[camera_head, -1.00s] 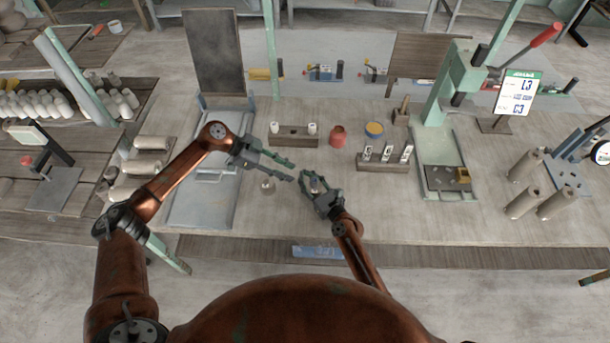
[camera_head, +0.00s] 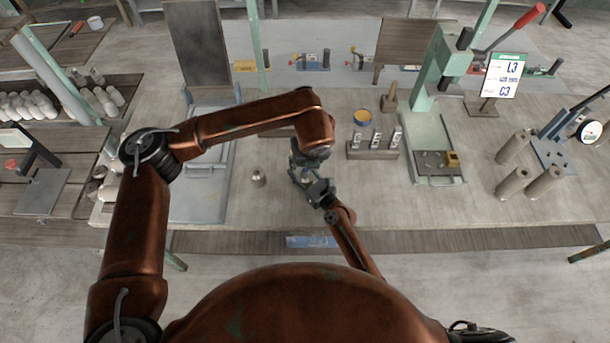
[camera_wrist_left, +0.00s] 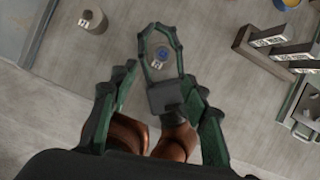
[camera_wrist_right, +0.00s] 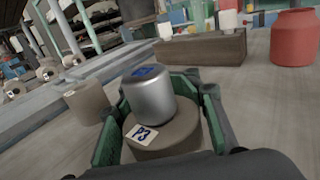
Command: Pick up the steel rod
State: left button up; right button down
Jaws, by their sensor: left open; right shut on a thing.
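A short silver cylinder with a blue mark on top, likely the steel rod (camera_wrist_right: 152,98), stands upright on a wider grey-brown round piece (camera_wrist_right: 172,140) labelled P3. My right gripper (camera_wrist_left: 159,30) has its green fingers closed around that grey-brown piece, low beside the silver cylinder. My left gripper (camera_wrist_left: 158,76) is open and empty, pointing down above the right gripper, with the P3 piece beyond its fingertips in the left wrist view. In the head view, my left forearm and wrist partly hide both grippers and the silver cylinder.
Another small grey-brown piece (camera_head: 258,176) stands on the table to the left. A wooden block (camera_wrist_right: 200,48) and a red jar (camera_wrist_right: 294,38) stand behind. A rack with labelled slots (camera_head: 374,148) and a blue-topped yellow tin (camera_head: 362,118) are to the right.

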pick_arm(q)
send_over(305, 170)
jog(key=s, duration=0.3)
notch_tip(305, 170, down, 6)
jog(key=r, duration=0.1)
jog(key=shift+d+x, duration=0.2)
jog(key=shift+x, duration=2.95)
jog(key=shift+w, duration=0.1)
jog(key=shift+c, duration=0.4)
grip_shut()
